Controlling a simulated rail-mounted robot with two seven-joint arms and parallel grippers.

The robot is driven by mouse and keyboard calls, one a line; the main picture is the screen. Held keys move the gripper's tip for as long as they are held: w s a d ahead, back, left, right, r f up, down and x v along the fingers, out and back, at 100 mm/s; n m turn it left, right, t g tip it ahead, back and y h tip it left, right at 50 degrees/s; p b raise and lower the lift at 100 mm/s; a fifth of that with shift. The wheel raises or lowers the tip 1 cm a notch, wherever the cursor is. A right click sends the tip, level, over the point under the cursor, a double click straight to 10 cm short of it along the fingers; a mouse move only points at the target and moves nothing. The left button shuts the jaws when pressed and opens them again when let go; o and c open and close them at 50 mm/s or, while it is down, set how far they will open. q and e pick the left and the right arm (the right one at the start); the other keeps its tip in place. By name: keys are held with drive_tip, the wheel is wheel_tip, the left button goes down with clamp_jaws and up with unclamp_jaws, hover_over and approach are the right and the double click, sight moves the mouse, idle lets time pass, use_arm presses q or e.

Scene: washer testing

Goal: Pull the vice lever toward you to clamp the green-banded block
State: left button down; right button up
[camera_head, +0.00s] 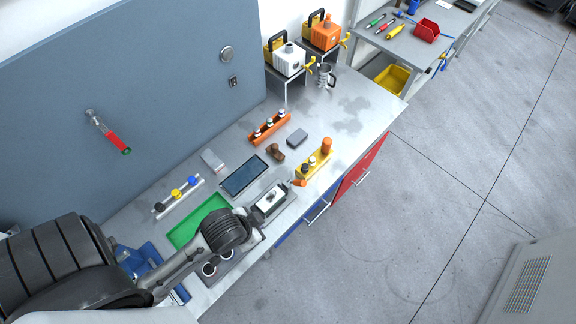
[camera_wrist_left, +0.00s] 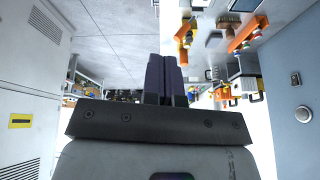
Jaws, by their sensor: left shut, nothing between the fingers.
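My left arm reaches across the bench from the left. Its gripper (camera_head: 287,186) is over the front edge of the bench, close to the yellow block rack. In the left wrist view my left gripper (camera_wrist_left: 172,58) shows two dark fingers closed together, with nothing between them. A blue fixture (camera_head: 136,257), which may be the vice, is at the near left end of the bench. My arm hides much of it, and I cannot make out its lever or jaws. I cannot identify the green-banded block. My right gripper is not in view.
A yellow rack (camera_head: 315,165) with an orange cylinder stands near my left gripper. A green mat (camera_head: 187,233), a dark tablet (camera_head: 244,176) and an orange rack (camera_head: 268,128) lie behind. A red-handled lever (camera_head: 117,142) sits on the blue-grey panel.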

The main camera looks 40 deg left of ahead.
use_arm(q)
drive_tip(key=w+a+f+m+t+y+b, duration=0.1)
drive_tip(key=w+a+f+t+y+b, duration=0.2)
drive_tip(key=w+a+b, duration=0.6)
drive_tip(key=w+a+f+t+y+b, duration=0.35)
drive_tip(key=w+a+b, duration=0.35)
drive_tip(key=w+b, duration=0.45)
drive_tip(key=w+a+r+m+t+y+b, duration=0.35)
drive_tip(key=w+a+r+t+b, duration=0.3)
drive_tip(key=w+a+r, duration=0.4)
drive_tip(key=m+g+h+b, duration=0.1)
drive_tip(key=m+g+h, duration=1.4)
drive_tip(key=m+h, duration=0.95)
approach(297, 181)
drive_tip(key=d+m+y, duration=0.1)
drive_tip(key=d, duration=0.1)
drive_tip(key=w+d+m+y, duration=0.1)
drive_tip(key=d, duration=0.2)
drive_tip(key=d+f+m+y, duration=0.1)
drive_tip(key=d+y, duration=0.1)
drive_tip(key=shift+w+d+f+m, duration=0.1)
drive_tip(key=shift+w+d+m, duration=0.05)
drive_tip(key=shift+d+m, duration=0.15)
